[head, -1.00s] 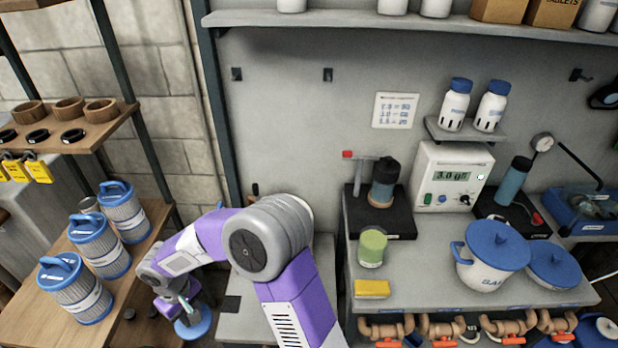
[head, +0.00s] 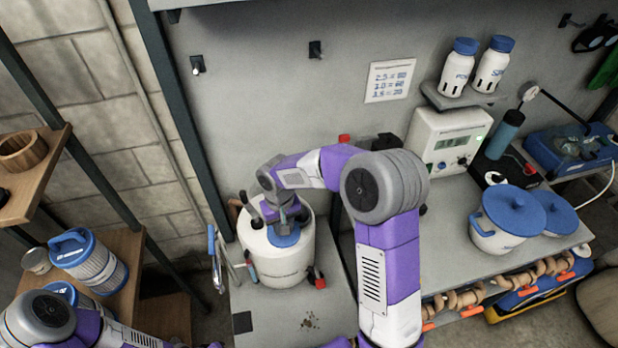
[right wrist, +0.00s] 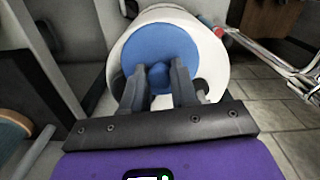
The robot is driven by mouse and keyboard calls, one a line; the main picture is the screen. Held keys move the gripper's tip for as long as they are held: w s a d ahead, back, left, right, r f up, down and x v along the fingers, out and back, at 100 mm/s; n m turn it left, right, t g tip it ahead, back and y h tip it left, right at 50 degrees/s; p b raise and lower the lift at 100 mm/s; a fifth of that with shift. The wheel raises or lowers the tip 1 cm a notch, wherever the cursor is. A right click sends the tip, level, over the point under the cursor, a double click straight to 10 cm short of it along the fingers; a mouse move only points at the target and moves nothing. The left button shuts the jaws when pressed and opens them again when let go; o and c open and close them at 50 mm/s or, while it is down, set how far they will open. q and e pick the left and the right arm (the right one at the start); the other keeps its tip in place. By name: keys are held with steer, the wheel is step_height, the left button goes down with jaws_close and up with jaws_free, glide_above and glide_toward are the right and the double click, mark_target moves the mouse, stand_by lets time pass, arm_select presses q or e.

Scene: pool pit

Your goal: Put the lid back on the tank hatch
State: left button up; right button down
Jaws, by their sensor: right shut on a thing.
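The blue round lid (head: 284,238) is at the top of the white cylindrical tank (head: 270,268) on the left part of the bench. My right gripper (head: 289,217) is above the tank, shut on the lid's knob. In the right wrist view the lid (right wrist: 160,48) lies over the tank's white top (right wrist: 204,40), and its knob (right wrist: 158,76) is between my two fingers. The lid covers most of the hatch. I cannot tell whether it is seated or just above the rim. My left gripper is not in view; only its arm shows at the lower left.
A blue-lidded pot (head: 497,237) and a control box (head: 447,142) stand on the counter at right. A filter cartridge (head: 92,262) sits on the left shelf.

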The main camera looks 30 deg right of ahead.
steer(key=w+d+r+m+p, duration=0.4)
steer(key=w+d+m+p, duration=0.2)
steer(key=d+p, duration=0.1)
arm_select(q)
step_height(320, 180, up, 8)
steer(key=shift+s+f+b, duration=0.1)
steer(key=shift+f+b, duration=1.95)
steer(key=shift+b, duration=0.2)
arm_select(e)
step_height(320, 180, down, 7)
steer(key=shift+w, duration=0.25)
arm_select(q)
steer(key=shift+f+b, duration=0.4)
arm_select(e)
steer(key=shift+f, duration=0.15)
steer(key=shift+c, duration=1.6)
jaws_free()
